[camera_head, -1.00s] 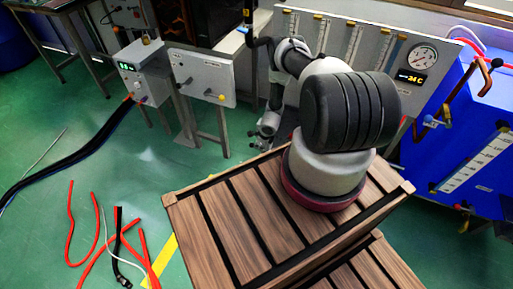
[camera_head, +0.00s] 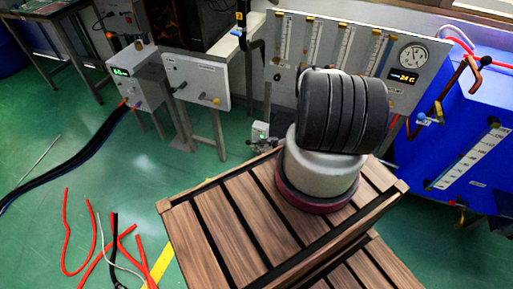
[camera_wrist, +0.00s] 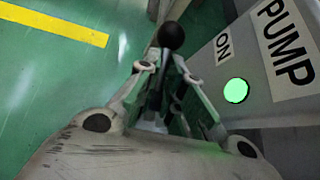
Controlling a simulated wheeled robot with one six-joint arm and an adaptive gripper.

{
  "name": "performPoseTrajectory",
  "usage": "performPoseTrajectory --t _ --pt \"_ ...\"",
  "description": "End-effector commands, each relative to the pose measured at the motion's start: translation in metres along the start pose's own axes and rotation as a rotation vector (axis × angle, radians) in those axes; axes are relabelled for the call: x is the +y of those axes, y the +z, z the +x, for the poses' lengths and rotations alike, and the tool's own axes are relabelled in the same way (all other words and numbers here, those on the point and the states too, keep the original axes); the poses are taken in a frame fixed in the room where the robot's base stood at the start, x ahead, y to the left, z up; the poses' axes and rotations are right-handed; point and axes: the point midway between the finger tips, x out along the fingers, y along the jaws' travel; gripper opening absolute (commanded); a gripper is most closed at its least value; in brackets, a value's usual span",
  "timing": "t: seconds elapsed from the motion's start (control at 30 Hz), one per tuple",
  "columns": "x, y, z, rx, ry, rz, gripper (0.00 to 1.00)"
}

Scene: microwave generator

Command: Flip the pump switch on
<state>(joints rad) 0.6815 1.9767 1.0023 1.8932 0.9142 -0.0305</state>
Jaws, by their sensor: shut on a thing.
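In the wrist view, my gripper (camera_wrist: 167,72) is closed around the lever below a round black knob (camera_wrist: 171,36), the handle of the pump switch. The knob sticks out just beyond the fingertips. To its right is the grey pump panel (camera_wrist: 206,52) with the labels "PUMP" (camera_wrist: 288,54) and "ON" (camera_wrist: 224,45). A round green light (camera_wrist: 236,90) glows under the "ON" label. The lever's base is hidden by my fingers.
A grey gauge panel (camera_head: 290,72) stands behind my arm, with a blue tank (camera_head: 475,110) at right. Control boxes (camera_head: 196,82) stand at left. Red hoses (camera_head: 66,232) and dark cables (camera_head: 70,165) lie on the green floor. A yellow floor stripe (camera_wrist: 55,24) shows in the wrist view.

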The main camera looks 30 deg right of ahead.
Motion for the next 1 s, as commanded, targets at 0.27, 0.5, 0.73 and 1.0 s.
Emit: performPoseTrajectory --t 0.27,0.5,0.73,1.0 --pt "-0.0032 0.0005 -0.0019 -0.093 -0.014 0.015 0.0" --pt "-0.0028 0.0008 -0.0028 -0.115 -0.014 0.018 0.0" --pt "-0.0026 0.0008 -0.0031 -0.115 -0.014 0.019 0.0" --pt "-0.0017 0.0005 -0.003 -0.114 -0.013 0.019 0.19"
